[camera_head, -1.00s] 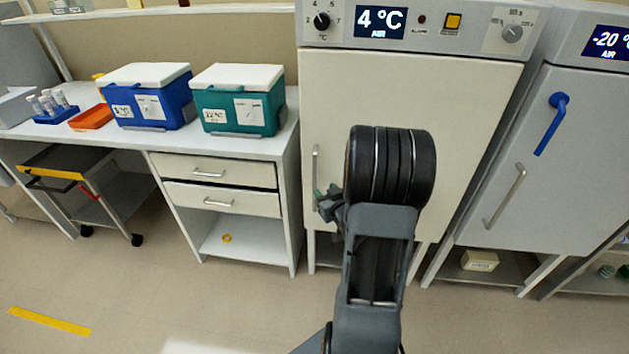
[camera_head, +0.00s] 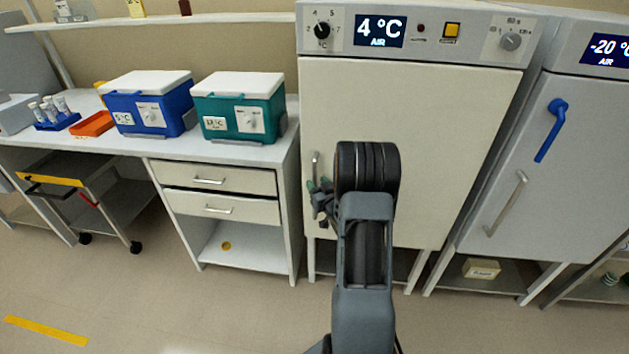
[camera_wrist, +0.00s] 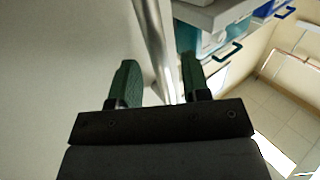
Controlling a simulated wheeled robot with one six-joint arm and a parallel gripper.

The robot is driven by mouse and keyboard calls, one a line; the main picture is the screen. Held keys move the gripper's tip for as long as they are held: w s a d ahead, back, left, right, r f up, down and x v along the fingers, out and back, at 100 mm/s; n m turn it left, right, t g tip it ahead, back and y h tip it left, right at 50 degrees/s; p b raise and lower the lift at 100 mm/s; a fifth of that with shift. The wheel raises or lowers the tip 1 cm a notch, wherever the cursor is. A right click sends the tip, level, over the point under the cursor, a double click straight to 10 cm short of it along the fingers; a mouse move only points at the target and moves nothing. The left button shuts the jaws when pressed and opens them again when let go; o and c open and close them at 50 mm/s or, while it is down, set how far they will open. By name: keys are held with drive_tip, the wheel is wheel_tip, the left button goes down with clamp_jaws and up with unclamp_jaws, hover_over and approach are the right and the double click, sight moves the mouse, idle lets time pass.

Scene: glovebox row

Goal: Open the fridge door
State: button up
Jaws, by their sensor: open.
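The fridge is the cream unit with the 4 °C display, and its door (camera_head: 440,150) is closed. Its vertical metal handle (camera_head: 316,165) is at the door's left edge. My gripper (camera_head: 320,192) is at the lower part of the handle, partly hidden behind my own arm. In the wrist view the handle (camera_wrist: 157,45) runs between the two green fingers of my gripper (camera_wrist: 160,85). The fingers are apart, with a gap visible on the left of the bar; contact on the right is hard to tell.
A -20 °C unit (camera_head: 580,150) with a blue lever (camera_head: 552,128) stands on the right. On the left, a bench with drawers (camera_head: 220,180) carries a blue cooler (camera_head: 148,105) and a green cooler (camera_head: 238,108). A cart (camera_head: 90,190) stands below. The floor in front is clear.

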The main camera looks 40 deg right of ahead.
drive_tip(key=shift+w+d, duration=0.25)
drive_tip(key=shift+w, duration=0.95)
drive_tip(key=shift+c, duration=0.3)
clamp_jaws()
